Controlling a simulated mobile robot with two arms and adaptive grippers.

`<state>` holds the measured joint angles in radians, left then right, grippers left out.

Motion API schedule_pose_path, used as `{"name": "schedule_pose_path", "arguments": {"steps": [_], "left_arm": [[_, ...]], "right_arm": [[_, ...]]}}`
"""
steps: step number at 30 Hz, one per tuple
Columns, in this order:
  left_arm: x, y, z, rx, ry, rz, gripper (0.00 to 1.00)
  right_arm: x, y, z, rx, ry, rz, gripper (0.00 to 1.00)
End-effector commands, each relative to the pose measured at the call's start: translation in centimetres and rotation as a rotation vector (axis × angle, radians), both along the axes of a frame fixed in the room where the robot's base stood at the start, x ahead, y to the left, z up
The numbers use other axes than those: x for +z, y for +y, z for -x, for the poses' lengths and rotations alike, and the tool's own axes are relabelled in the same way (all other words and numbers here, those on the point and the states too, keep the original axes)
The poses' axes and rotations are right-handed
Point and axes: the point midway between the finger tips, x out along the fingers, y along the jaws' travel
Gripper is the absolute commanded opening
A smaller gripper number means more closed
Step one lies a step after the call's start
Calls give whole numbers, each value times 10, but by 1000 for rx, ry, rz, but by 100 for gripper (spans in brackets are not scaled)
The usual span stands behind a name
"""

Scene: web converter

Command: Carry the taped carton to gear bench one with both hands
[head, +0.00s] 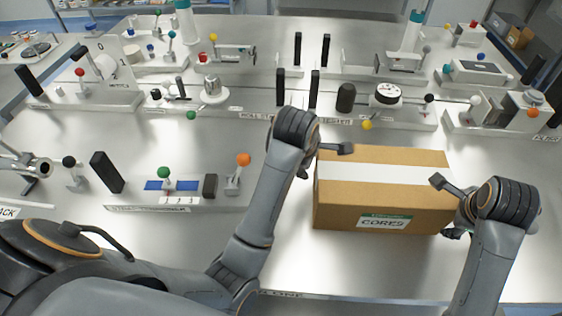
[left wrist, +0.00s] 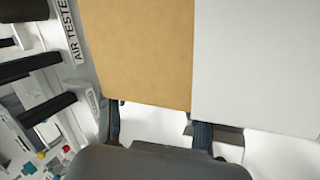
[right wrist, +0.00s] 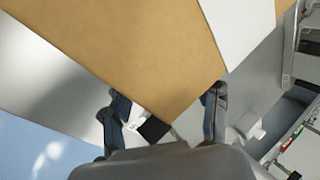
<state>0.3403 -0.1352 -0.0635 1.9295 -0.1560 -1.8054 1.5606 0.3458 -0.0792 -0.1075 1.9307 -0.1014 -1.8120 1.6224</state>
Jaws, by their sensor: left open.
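The taped carton (head: 345,203) is brown, with a white tape strip across its top and a green-and-white "CORES" label on its front. It appears upright on the pale bench (head: 285,262). My left gripper (head: 303,172) is at the carton's left side. Its fingers are apart in the left wrist view, with the carton (left wrist: 137,50) just beyond them. My right gripper (head: 453,233) is at the carton's right side, partly hidden by my wrist. Its fingers are apart in the right wrist view, near a carton (right wrist: 130,55) corner. Contact cannot be told on either side.
Fixtures with knobs and levers fill the bench's back. A white-and-black dial (head: 388,93) stands behind the carton. A small station with an orange knob (head: 243,159) stands left of it. The front edge carries a partly hidden label ending "ONE" (head: 285,294). Bare bench lies around the carton's front.

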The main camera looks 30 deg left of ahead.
Motion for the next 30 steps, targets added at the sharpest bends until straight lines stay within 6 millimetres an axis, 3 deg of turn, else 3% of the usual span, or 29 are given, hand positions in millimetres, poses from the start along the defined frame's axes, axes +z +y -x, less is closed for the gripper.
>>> {"name": "schedule_pose_path", "arguments": {"steps": [2,5,12,17,23,24,27,30], "left_arm": [[4,-8,0,-40,-11,8,56],[5,-6,0,-54,-14,3,74],[5,-5,0,-61,-16,2,74],[5,-5,0,-60,-16,3,74],[5,-5,0,-60,-16,3,74],[5,-5,0,-60,-16,3,71],[5,-5,0,-60,-16,3,87],[5,-5,0,-60,-16,3,87]], "right_arm": [[2,7,1,42,-4,-5,57],[2,5,2,56,-6,0,57],[2,5,2,61,-6,1,57],[2,5,2,60,-6,0,83],[3,5,2,61,-9,0,83],[3,5,2,61,-9,0,83],[3,4,1,61,-10,0,83],[4,4,1,61,-10,0,83]]}}
